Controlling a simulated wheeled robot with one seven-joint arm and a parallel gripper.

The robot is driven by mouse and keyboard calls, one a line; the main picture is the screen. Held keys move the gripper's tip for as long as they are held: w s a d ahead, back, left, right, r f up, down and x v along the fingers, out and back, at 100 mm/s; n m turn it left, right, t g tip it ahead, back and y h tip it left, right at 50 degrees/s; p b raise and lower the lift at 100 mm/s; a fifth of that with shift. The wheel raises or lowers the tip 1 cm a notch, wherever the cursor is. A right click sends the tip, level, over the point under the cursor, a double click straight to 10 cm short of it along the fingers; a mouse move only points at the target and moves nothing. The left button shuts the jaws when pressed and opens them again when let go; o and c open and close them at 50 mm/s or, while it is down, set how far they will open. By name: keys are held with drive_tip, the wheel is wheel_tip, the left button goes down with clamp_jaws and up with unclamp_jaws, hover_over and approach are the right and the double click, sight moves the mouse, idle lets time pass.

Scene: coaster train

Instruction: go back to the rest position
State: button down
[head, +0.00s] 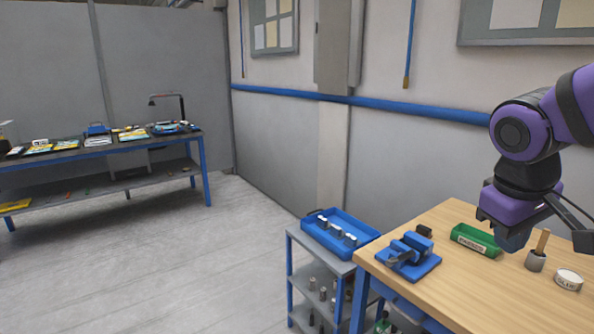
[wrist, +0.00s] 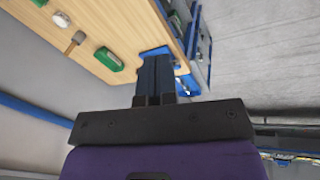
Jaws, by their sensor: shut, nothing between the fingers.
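My gripper (head: 511,238) hangs from my purple arm above the right part of the wooden workbench (head: 465,290) in the head view. Its fingers also show in the wrist view (wrist: 156,72), side by side and shut with nothing between them. I cannot tell the exact height over the bench.
A blue vise (head: 409,256) sits at the bench's left corner. A white round tin (head: 568,280) lies at the right. A shelf cart with a blue tray (head: 340,237) stands left of the bench. Another table (head: 100,150) stands far left. Open floor lies between.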

drive_tip(key=s+a+r+m+t+y, duration=0.1)
drive_tip(key=s+r+m+t+y, duration=0.1)
drive_tip(key=s, duration=0.6)
wheel_tip(320, 180, up, 3)
drive_tip(key=shift+f+m+t+y, duration=0.1)
drive_tip(key=shift+m+t+y, duration=0.2)
drive_tip(key=shift+m+t, duration=0.3)
